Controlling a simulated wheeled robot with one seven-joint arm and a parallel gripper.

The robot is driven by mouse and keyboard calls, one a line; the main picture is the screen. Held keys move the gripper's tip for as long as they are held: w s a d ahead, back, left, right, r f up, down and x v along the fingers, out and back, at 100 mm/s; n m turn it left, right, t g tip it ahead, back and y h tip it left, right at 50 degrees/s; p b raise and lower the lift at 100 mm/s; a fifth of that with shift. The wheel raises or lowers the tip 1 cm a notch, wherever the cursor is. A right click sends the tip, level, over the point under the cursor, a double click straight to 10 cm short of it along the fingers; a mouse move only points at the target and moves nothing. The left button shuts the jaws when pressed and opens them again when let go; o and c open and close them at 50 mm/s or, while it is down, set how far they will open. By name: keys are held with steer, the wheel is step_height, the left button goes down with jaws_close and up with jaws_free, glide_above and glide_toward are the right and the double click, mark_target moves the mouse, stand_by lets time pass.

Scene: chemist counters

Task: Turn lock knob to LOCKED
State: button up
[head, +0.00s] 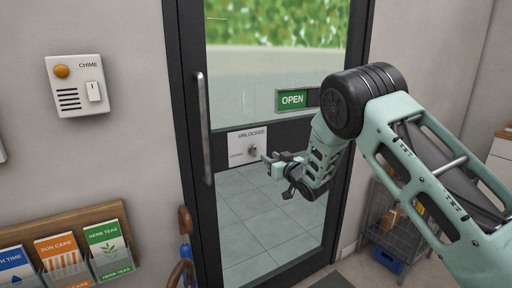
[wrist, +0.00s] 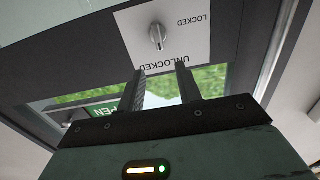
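The lock knob (head: 252,150) is a small grey metal turn piece on a white plate (head: 235,146) on the glass door's dark crossbar. The plate reads UNLOCKED at the top and has a second, small label at the left. In the wrist view the knob (wrist: 157,35) and plate (wrist: 190,35) appear upside down, and LOCKED and UNLOCKED are readable. The knob's grip lies along the line toward UNLOCKED. My gripper (head: 266,168) is just right of and below the knob. In the wrist view its two fingers (wrist: 161,70) are apart with nothing between them, short of the knob.
A vertical door handle (head: 203,128) stands left of the plate. A green OPEN sign (head: 292,99) hangs above right, near my arm. A chime box (head: 78,86) is on the left wall, with a leaflet rack (head: 85,222) below it. A wire cart (head: 390,215) stands at right.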

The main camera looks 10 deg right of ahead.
mark_target(255, 148)
steer(key=p+x, duration=0.1)
steer(key=x, duration=0.9)
steer(key=shift+w+a+p, duration=0.1)
steer(key=shift+w+p, duration=0.2)
steer(key=shift+p, duration=0.1)
jaws_close()
